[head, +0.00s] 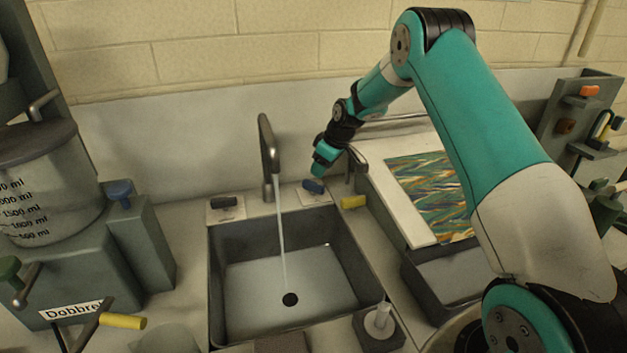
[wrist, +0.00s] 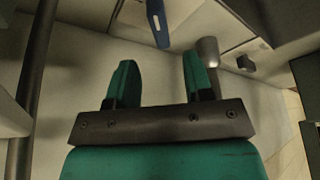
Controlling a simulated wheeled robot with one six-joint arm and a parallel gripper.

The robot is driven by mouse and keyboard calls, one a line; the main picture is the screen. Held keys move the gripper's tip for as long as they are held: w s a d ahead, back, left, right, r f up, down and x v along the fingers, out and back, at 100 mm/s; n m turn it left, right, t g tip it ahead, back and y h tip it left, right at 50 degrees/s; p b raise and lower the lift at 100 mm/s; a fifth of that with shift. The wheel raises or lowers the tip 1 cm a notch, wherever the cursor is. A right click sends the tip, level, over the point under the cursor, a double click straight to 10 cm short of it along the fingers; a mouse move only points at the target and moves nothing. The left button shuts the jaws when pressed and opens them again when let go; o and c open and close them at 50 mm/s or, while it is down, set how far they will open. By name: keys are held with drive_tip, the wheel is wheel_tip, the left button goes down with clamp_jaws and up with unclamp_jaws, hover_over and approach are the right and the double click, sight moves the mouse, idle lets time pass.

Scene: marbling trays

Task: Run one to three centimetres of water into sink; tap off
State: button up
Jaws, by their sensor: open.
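The grey tap (head: 267,150) stands behind the dark sink (head: 222,285), and a thin stream of water (head: 281,235) runs from it into the basin. A dark round spot (head: 290,299) shows on the sink floor; I cannot tell whether it is open or plugged, nor how deep any water is. A blue handle (head: 313,187) sits behind the sink, right of the tap; a blue handle also shows in the wrist view (wrist: 158,22). A black handle (head: 224,202) sits left. My gripper (head: 322,172) is open just above the blue handle, its fingers (wrist: 160,78) apart and empty.
A marbled sheet (head: 430,190) lies on a sloped board at right. A white peg-like piece (head: 380,318) stands on a dark block by the sink's front right corner. A measuring vessel (head: 45,195) stands left.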

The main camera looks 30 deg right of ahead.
sight(314, 183)
drive_tip(key=p+x, duration=0.1)
drive_tip(key=x, duration=0.6)
drive_tip(key=shift+w+a+f, duration=0.1)
drive_tip(key=shift+f, duration=0.25)
